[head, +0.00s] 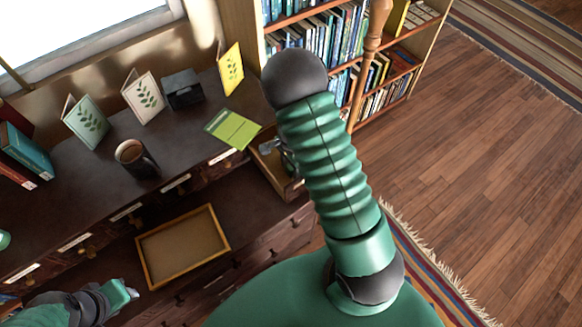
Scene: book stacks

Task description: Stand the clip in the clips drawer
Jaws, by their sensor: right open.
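A small wooden drawer (285,187) stands pulled out at the right end of the dark desk. Its label cannot be read, so I cannot tell if it is the clips drawer. My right gripper (267,147) is open at this drawer, largely hidden behind my green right arm. I cannot make out a clip in or near it. My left gripper (130,291) is low at the left, in front of the desk and away from the open drawer; its jaws are too small to read.
On the desk top (60,205) stand a mug (135,158), several leaf-print cards, a dark box (183,89) and books (27,152). A green card (233,128) lies near the open drawer. A wood-framed tray (183,246) sits lower in front. A bookcase (312,35) stands behind.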

